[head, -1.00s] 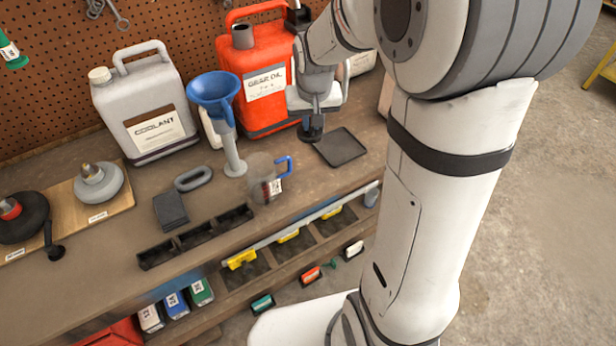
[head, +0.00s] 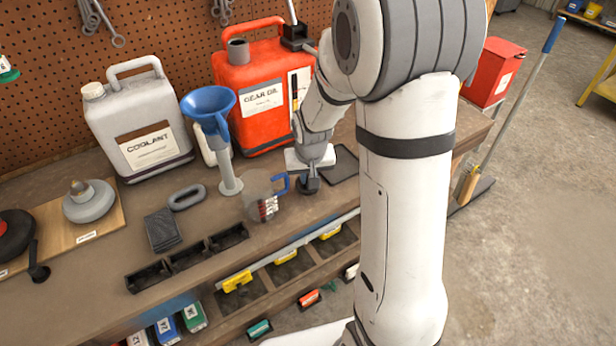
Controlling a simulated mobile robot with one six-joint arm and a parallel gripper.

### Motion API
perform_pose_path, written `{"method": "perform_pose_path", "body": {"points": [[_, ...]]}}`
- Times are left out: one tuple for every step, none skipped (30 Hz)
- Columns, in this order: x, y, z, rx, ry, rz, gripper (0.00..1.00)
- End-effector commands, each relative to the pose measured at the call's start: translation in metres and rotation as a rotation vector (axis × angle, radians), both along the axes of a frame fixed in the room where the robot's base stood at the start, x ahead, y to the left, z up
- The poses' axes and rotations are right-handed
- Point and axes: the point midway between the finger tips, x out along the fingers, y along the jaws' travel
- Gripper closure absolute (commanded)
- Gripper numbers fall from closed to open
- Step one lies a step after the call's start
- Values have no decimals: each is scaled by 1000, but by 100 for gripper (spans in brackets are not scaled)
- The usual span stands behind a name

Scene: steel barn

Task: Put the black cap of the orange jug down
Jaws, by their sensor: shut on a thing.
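The orange gear oil jug (head: 262,99) stands at the back of the bench, its neck (head: 238,51) uncapped. My gripper (head: 309,178) points down in front of the jug, between the measuring cup and the black mat. It is shut on the black cap (head: 307,187), which is small and partly hidden by the fingers. The cap is low, at or just above the wooden bench top; I cannot tell whether it touches. The black mat (head: 344,164) lies just right of and behind the gripper, partly hidden by my arm.
A clear measuring cup (head: 258,194) with a blue handle stands close left of the gripper. A blue funnel (head: 209,104) on a stand, a grey coolant jug (head: 138,121) and a divided black tray (head: 189,257) are farther left. A shelf with bins lies below the front edge.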

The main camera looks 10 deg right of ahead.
Motion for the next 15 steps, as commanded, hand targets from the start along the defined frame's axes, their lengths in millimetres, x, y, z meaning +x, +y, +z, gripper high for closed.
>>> {"method": "perform_pose_path", "body": {"points": [[0, 0, -5, 0, 1, 0, 100], [0, 0, -7, 0, 0, 0, 100], [0, 0, -8, 0, 0, 0, 100], [0, 0, -8, 0, -1, 0, 100], [0, 0, -8, 1, -1, 0, 100], [0, 0, -8, 1, -2, 0, 100], [0, 0, -8, 1, -2, 0, 100], [0, 0, -8, 1, -2, 0, 100], [0, 0, -8, 1, -2, 0, 100], [0, 1, -8, 1, -2, 0, 100], [0, 1, -9, 1, -2, 0, 100], [0, 1, -11, 1, -2, 0, 100], [0, 1, -12, 1, -2, 0, 100], [0, 1, -11, 1, -2, 0, 88], [0, 1, -10, 1, -2, 0, 84]]}}
